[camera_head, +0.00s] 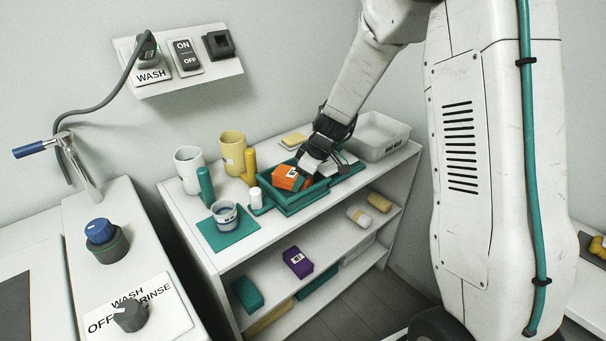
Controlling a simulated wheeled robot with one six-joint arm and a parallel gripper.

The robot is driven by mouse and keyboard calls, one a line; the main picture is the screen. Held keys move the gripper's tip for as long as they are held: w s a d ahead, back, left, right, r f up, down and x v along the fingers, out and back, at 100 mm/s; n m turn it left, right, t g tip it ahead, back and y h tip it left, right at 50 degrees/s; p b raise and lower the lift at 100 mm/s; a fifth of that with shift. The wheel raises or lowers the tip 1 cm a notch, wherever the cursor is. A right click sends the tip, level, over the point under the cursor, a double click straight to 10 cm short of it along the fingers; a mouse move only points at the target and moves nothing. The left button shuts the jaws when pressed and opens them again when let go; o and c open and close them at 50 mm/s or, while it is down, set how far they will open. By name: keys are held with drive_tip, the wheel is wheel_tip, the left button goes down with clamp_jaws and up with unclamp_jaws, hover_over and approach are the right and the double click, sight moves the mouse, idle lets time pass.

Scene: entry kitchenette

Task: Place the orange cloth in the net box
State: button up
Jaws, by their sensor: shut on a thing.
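The orange cloth (286,177) is a small folded block with a dark label, at the teal tray (293,205) on the shelf top. My gripper (304,178) reaches down from the upper right and is shut on its right side. The fingers partly hide the cloth, and I cannot tell whether it still touches the tray. A pale grey open box (378,151), apparently the net box, stands at the right end of the shelf top, behind and right of my gripper. Its inside is mostly hidden.
A patterned cup (225,216) sits on a teal mat (229,238). A yellow sponge-like block (294,140) lies behind. Lower shelves hold a purple block (298,262).

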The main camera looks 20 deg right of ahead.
drive_tip(key=shift+f, duration=1.05)
drive_tip(key=o, duration=1.3)
drive_tip(key=shift+c, duration=0.2)
drive_tip(key=w+a+r+v, duration=0.1)
drive_tip(key=a+v, duration=0.1)
drive_tip(key=v, duration=1.2)
drive_tip(key=shift+w, duration=0.35)
drive_tip(key=shift+d+r, duration=0.1)
